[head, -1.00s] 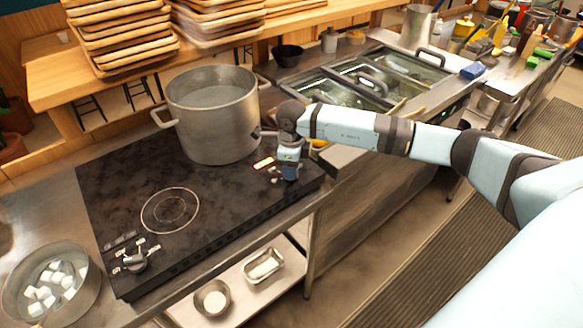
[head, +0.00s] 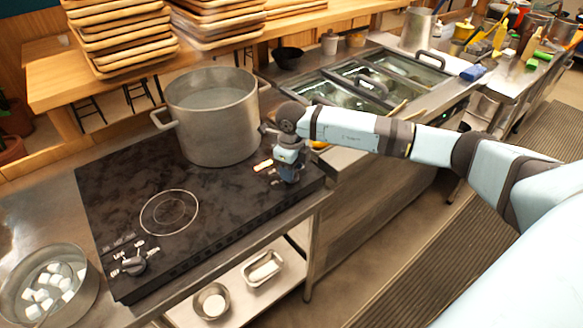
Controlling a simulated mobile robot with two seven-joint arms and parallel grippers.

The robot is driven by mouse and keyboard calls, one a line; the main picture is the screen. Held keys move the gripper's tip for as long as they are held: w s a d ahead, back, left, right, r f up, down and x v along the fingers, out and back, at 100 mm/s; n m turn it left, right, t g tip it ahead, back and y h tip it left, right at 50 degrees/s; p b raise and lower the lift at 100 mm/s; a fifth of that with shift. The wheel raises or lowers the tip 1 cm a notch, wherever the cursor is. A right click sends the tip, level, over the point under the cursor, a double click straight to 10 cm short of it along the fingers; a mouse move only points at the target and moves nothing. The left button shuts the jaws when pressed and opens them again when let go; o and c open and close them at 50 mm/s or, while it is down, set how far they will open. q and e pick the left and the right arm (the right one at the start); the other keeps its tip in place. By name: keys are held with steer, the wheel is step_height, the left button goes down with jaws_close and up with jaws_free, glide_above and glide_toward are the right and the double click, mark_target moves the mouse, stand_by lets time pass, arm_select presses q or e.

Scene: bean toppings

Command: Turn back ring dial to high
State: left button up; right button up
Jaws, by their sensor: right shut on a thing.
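The black cooktop (head: 112,205) has a back ring under a large metal pot (head: 212,120) and a bare front ring (head: 169,212). My right gripper (head: 288,180) points down at the cooktop's right end, shut on the back ring dial, which its fingers and wrist mostly hide. I cannot read the dial's pointer. An orange lit mark (head: 263,165) and small white labels show just left of the gripper. The front ring dial (head: 133,265) stands at the near left corner with its labels around it. My left gripper is not in view.
A metal bowl of white cubes (head: 88,290) stands at the lower left. Stacked wooden trays (head: 120,35) sit on the shelf behind. Glass-lidded wells (head: 385,80) lie right of the cooktop. Two small metal containers sit on the shelf below.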

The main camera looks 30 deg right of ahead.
steer(key=o, duration=0.9)
steer(key=shift+r, duration=0.1)
step_height(320, 180, up, 14)
steer(key=shift+f+b, duration=0.15)
steer(key=shift+b, duration=0.4)
